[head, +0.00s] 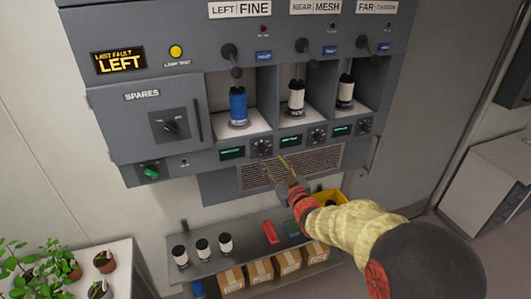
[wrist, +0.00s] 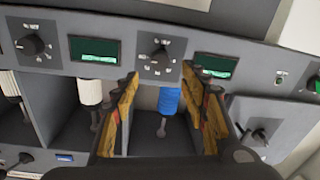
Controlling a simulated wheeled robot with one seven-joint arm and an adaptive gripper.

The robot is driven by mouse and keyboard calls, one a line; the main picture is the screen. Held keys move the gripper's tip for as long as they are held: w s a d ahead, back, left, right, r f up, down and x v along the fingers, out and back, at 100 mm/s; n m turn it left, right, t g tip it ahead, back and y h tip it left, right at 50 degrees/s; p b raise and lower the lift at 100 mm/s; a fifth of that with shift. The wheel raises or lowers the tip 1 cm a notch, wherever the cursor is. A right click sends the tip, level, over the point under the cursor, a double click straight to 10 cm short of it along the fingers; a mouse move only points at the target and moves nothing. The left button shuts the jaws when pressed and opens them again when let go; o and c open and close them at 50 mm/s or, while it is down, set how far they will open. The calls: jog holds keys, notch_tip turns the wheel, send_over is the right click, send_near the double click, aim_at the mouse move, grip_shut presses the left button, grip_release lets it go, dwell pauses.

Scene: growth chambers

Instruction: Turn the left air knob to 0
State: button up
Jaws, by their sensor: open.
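The left air knob (head: 262,147) is a small dark dial on the panel strip below the left bay, just right of a green display (head: 232,153). My gripper (head: 275,163) is open and empty, its fingers pointing up at the panel just below this knob. The wrist view is upside down. There the left air knob (wrist: 160,57) appears just beyond and between the two fingertips of my gripper (wrist: 160,76), with no visible contact. Marks ring the dial, but I cannot read its setting. The blue filter (head: 238,105) stands in the left bay above.
The middle knob (head: 317,134) and right knob (head: 365,125) sit along the same strip. The spares door (head: 160,122) and a green switch (head: 151,172) are at left. A shelf (head: 215,262) with filters and boxes is underneath.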

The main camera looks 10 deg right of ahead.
aim_at(264, 150)
jog(key=shift+w+a+p, duration=0.2)
jog(key=shift+w+p, duration=0.1)
jog(key=shift+w, duration=0.9)
jog(key=shift+w+a+p, duration=0.2)
jog(key=shift+w+p, duration=0.15)
jog(key=shift+w, duration=0.8)
jog(key=shift+w+a+p, duration=0.2)
jog(key=shift+w+p, duration=0.1)
jog(key=shift+w, duration=0.9)
jog(key=c, duration=0.3)
jog(key=c, duration=0.8)
grip_shut()
